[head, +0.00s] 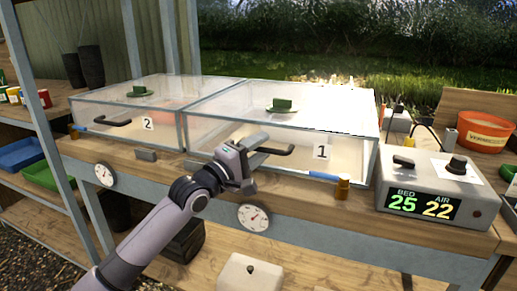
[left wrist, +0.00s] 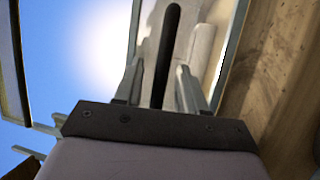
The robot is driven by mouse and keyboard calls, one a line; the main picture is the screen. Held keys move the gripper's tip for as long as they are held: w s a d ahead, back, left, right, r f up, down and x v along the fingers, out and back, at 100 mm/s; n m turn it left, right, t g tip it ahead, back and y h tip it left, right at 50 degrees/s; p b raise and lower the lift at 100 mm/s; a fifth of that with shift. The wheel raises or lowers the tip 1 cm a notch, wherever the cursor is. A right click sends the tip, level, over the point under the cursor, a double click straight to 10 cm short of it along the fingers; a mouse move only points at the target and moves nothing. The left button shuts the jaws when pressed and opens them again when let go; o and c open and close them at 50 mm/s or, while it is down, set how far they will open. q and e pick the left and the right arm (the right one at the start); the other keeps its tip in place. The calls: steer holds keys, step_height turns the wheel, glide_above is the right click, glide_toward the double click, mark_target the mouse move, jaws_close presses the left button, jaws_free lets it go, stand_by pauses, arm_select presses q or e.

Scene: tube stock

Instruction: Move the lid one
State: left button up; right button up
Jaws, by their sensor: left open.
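Lid one (head: 335,102) is the clear top of the right-hand glass box, with the label "1" on its front (head: 321,152). It looks shut. A dark bar handle (head: 276,151) stands out at its front edge. My left gripper (head: 250,144) is at the left end of this handle. In the left wrist view the two fingers (left wrist: 159,88) are open, with the dark handle (left wrist: 169,45) lying between them. A gap shows beside the handle, and I cannot tell whether either finger touches it. My right gripper is not in view.
A second box, labelled "2" (head: 147,124), adjoins on the left with its own handle (head: 106,122). A control box (head: 428,190) reading BED 25, AIR 22 stands to the right. Round dials (head: 254,217) hang on the bench front. An orange pot (head: 486,132) sits at far right.

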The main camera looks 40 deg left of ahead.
arm_select(q)
jaws_close()
